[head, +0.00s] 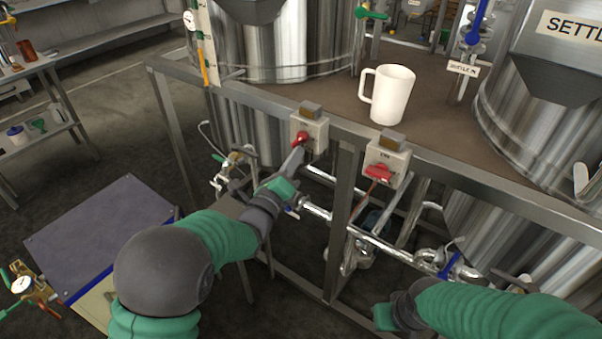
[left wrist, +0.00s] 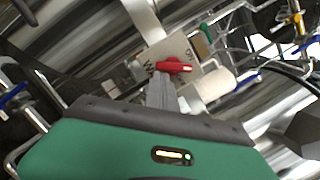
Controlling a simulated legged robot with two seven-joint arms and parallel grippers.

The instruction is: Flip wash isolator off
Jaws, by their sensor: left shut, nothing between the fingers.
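Two grey isolator boxes with red handles are on the frame's front rail. The left box (head: 314,130) has its red handle (head: 300,139) tilted; its lettering is too small to read in the head view. In the left wrist view, a box (left wrist: 172,52) with a partly hidden label starting with W carries a red handle (left wrist: 176,67) lying nearly level. My left gripper (head: 295,158) is shut and empty, its tips right at this handle; I cannot tell whether they touch. My right gripper (head: 383,317) is low at the front; its fingers are hidden.
The second box (head: 388,158) with its red handle (head: 379,172) sits close to the right. A white mug (head: 392,95) stands on the brown deck above. Steel tanks (head: 545,110) and pipes (head: 375,240) crowd behind and below the rail.

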